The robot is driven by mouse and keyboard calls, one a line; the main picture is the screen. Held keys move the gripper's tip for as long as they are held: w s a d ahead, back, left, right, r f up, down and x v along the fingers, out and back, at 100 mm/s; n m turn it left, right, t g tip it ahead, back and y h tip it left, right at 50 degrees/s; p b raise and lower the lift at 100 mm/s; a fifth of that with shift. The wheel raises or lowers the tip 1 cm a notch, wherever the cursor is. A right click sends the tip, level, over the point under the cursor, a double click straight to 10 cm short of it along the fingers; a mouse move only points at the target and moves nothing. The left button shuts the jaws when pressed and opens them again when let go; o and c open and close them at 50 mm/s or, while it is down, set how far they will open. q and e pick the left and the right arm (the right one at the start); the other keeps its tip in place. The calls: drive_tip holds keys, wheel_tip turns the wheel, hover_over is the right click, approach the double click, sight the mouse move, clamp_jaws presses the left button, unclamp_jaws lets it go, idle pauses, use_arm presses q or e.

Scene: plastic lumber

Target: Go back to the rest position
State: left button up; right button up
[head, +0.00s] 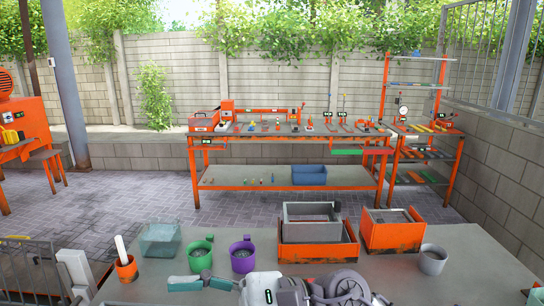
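A grey worktable (400,290) fills the near part of the picture. On it, from left to right, stand an orange cup (126,270) with a white stick in it, a clear bluish bin (161,240), a green mug (200,259), a purple mug (242,258), a grey box (312,229) in an orange crate (318,252), a second orange crate (392,233) and a grey cup (432,260).
An orange workbench (290,131) with tools stands behind, a blue bin (309,175) on its lower shelf. An orange shelf rack (385,100) is at the right. Paved floor (130,190) is open at the left, with a railing (30,270) nearby.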

drive_tip(key=w+d+m+t+h, duration=0.2)
drive_tip(key=w+d+m+t, duration=0.4)
drive_tip(key=m+t, duration=0.8)
drive_tip(key=w+d+m+t+h, duration=0.2)
drive_tip(key=w+d+m+t, duration=0.65)
drive_tip(key=m, duration=0.95)
drive_tip(key=s+d+f+m+g+h, duration=0.1)
drive_tip(key=d+f+m+h, duration=0.55)
drive_tip(key=f+m, duration=0.3)
drive_tip(key=s+d+f+m+g+h, duration=0.1)
drive_tip(key=s+d+f+m+h, duration=0.1)
drive_tip(key=d+f+m+h, duration=0.5)
drive_tip(key=s+d+f+m+g+h, duration=0.25)
drive_tip(key=s+f+m+g, duration=0.9)
drive_tip(key=s+f, duration=1)
wheel_tip(320, 180, down, 24)
drive_tip(key=s+n+g+y, duration=0.1)
drive_tip(key=g, duration=0.1)
drive_tip(key=s+d+f, duration=0.1)
drive_tip(key=s+f, duration=0.7)
drive_tip(key=s+d+f+g, duration=0.1)
drive_tip(key=s+d+f, duration=0.1)
drive_tip(key=s+f, duration=0.7)
drive_tip(key=shift+s+d+f, duration=0.25)
